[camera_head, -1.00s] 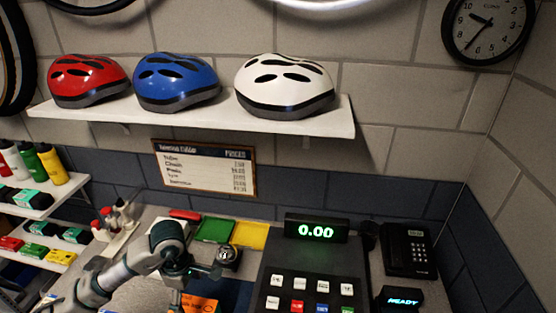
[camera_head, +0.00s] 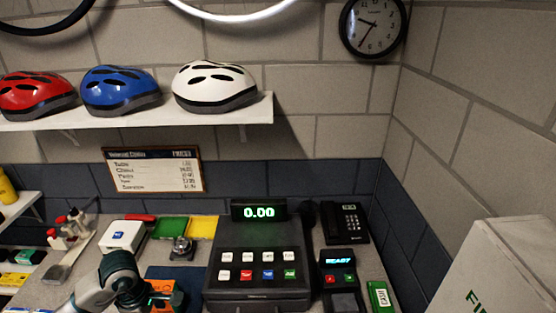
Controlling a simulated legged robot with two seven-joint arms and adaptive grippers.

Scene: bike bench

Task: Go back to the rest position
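My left arm comes in from the lower left over the counter, and my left gripper (camera_head: 158,297) is at the bottom of the picture beside an orange box (camera_head: 165,288). Its fingers are small and partly hidden by the wrist, so I cannot tell whether they are open or hold anything. My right gripper is out of the picture.
On the counter are a cash register (camera_head: 258,264), a bell (camera_head: 181,247), a white box (camera_head: 122,236), a card terminal (camera_head: 338,267), a phone (camera_head: 345,222) and a green item (camera_head: 379,296). Helmets (camera_head: 215,87) sit on a shelf above. A white box (camera_head: 495,265) stands at right.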

